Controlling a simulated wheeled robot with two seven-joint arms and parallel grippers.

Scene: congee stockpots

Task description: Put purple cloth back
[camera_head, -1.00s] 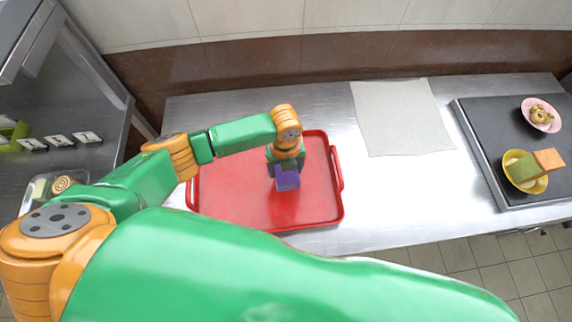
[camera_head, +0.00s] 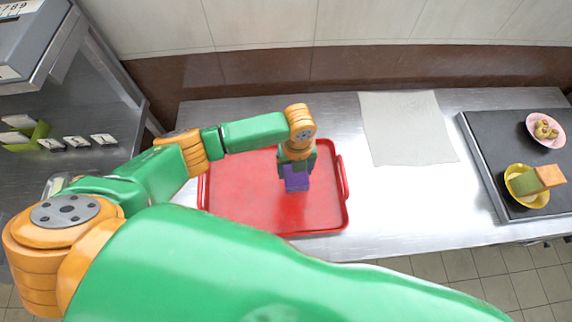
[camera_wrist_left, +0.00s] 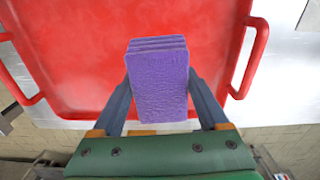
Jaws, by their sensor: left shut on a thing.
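The purple cloth (camera_head: 296,178) is a small folded block with layered edges. My left gripper (camera_head: 297,168) is shut on it, and the cloth hangs below the fingers over the right part of the red tray (camera_head: 240,200). In the left wrist view the cloth (camera_wrist_left: 158,85) sits between the two fingers of the gripper (camera_wrist_left: 160,100), with the red tray (camera_wrist_left: 80,60) behind it. I cannot tell whether the cloth touches the tray. My right gripper is not in view.
A pale flat cloth (camera_head: 405,128) lies on the steel table (camera_head: 370,210) right of the tray. A dark board (camera_head: 485,135) at the right holds a pink plate (camera_head: 558,142) with food and a yellow bowl (camera_head: 515,192) with a green and orange block (camera_head: 537,180). A shelf stands left.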

